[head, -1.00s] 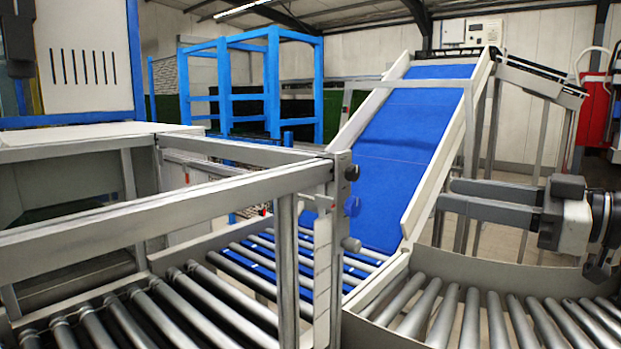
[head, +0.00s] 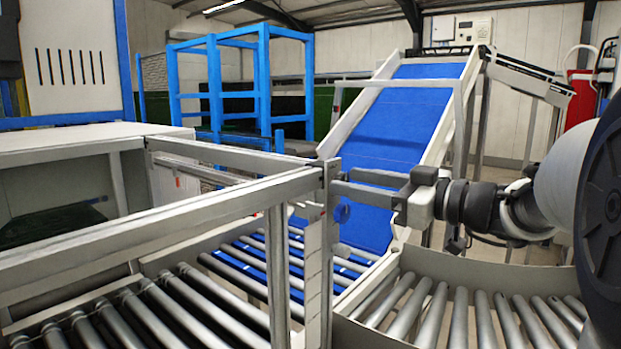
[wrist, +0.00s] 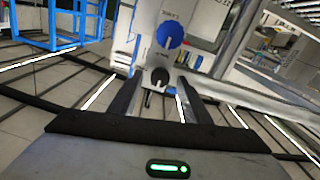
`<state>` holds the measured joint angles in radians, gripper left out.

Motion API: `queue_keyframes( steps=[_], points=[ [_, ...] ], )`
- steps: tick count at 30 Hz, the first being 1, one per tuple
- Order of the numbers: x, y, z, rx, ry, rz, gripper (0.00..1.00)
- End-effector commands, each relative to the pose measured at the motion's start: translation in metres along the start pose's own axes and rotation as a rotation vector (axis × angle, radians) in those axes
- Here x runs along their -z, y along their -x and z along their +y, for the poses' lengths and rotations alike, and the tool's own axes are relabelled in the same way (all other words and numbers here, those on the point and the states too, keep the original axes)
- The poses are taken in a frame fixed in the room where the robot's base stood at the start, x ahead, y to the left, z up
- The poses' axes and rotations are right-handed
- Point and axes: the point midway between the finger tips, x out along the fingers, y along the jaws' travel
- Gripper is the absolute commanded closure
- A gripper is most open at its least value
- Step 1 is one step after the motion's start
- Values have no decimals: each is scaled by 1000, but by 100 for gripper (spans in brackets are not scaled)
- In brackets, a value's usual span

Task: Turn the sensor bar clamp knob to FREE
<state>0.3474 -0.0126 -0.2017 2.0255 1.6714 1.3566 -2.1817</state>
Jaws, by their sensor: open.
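A grey post (head: 318,250) stands at the corner of the conveyor frame. In the wrist view a black knob (wrist: 160,77) sits on its pale plate, between the fingertips of my gripper (wrist: 158,84). A blue round knob (wrist: 170,36) with a pale mark is above it in that view. The small lettering on the plate is too blurred to read, so I cannot tell which setting is shown. In the head view my gripper (head: 340,182) is open, its fingers at the post's upper part and hiding the black knob. The blue knob (head: 342,213) shows just below the fingers. Contact cannot be told.
Metal rollers (head: 440,310) run along the front, with a curved side guard (head: 480,270) at right. A blue inclined belt (head: 400,125) rises behind the post. A grey rail (head: 190,210) joins the post from the left.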

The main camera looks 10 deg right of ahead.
Motion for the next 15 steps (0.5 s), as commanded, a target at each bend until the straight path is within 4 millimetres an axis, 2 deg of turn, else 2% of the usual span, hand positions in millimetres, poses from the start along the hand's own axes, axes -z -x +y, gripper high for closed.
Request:
queue_keyframes(
  steps=[3, 11, 15],
  points=[
    [0, -6, 0, 0, -1, 0, 57],
    [0, -7, 0, 0, -1, 0, 57],
    [0, -6, 0, 0, -1, 0, 80]
  ],
)
